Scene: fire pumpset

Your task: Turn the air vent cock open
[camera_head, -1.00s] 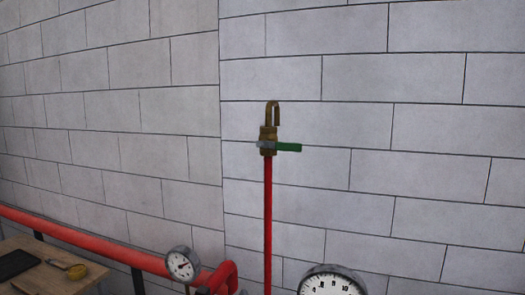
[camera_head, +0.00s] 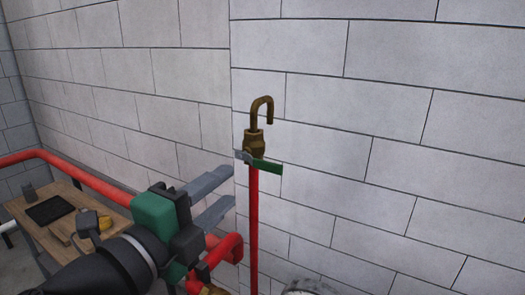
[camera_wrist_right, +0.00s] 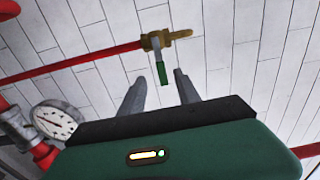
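The air vent cock (camera_head: 255,143) is a brass fitting with a hooked spout on top of a thin red upright pipe (camera_head: 254,230). Its green lever (camera_head: 268,167) sticks out to the right, roughly level. My right gripper (camera_head: 232,186) is open and empty, its two grey fingers pointing at the cock from the left. In the right wrist view, the cock (camera_wrist_right: 158,41) lies past the fingers, and the end of the green lever (camera_wrist_right: 161,74) shows in the gap between the fingertips (camera_wrist_right: 159,76). I see no contact. My left gripper is not in view.
A block wall (camera_head: 400,110) stands behind the cock. A thick red pipe (camera_head: 85,178) runs along the left wall. A wooden table (camera_head: 60,238) stands at the lower left. A pressure gauge (camera_wrist_right: 56,119) is left of my gripper. The space right of the lever is clear.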

